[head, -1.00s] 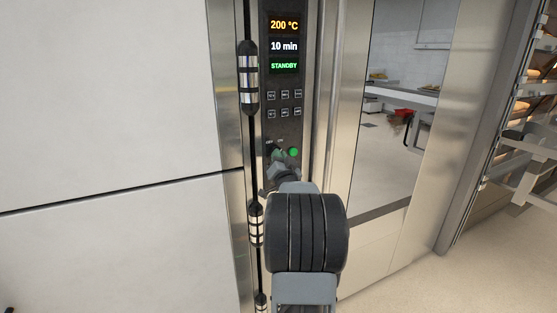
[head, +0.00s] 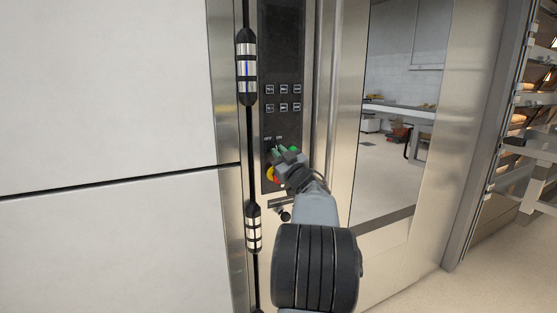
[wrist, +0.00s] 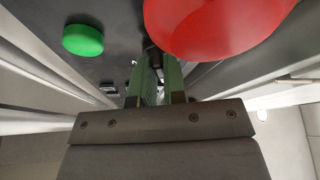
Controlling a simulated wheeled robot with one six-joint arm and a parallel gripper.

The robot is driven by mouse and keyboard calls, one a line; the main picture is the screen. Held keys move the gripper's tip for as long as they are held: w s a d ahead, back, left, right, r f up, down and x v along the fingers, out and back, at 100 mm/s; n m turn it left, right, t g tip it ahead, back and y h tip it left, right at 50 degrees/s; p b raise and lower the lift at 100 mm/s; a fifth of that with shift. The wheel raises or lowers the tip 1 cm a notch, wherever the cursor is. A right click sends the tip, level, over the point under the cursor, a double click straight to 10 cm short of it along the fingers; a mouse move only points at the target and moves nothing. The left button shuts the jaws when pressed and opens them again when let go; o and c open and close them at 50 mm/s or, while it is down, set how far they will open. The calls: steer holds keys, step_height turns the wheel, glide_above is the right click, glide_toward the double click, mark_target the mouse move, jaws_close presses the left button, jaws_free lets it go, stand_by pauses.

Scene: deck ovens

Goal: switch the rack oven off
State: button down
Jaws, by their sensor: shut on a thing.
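The rack oven's control panel (head: 271,122) stands upright in the steel front, and its display (head: 280,40) is dark. My gripper (head: 279,153) is at the lower panel, under small switch labels. In the wrist view, my gripper's green-padded fingers (wrist: 155,72) are shut on a small dark switch knob (wrist: 151,50), mostly hidden between them. A round green button (head: 294,149) sits just right of the fingers and also shows in the wrist view (wrist: 83,39). A red stop button with yellow (head: 271,174) is below, partly hidden; it looms large in the wrist view (wrist: 215,22).
A rack with trays (head: 530,130) stands at the far right. The floor at lower right is clear.

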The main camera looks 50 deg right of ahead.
steer(key=shift+n+y, duration=0.6)
steer(key=shift+n, duration=0.9)
steer(key=shift+r, duration=0.1)
steer(key=c, duration=1.2)
jaws_free()
steer(key=b+v, duration=0.1)
steer(key=v, duration=1.2)
steer(key=shift+s, duration=0.4)
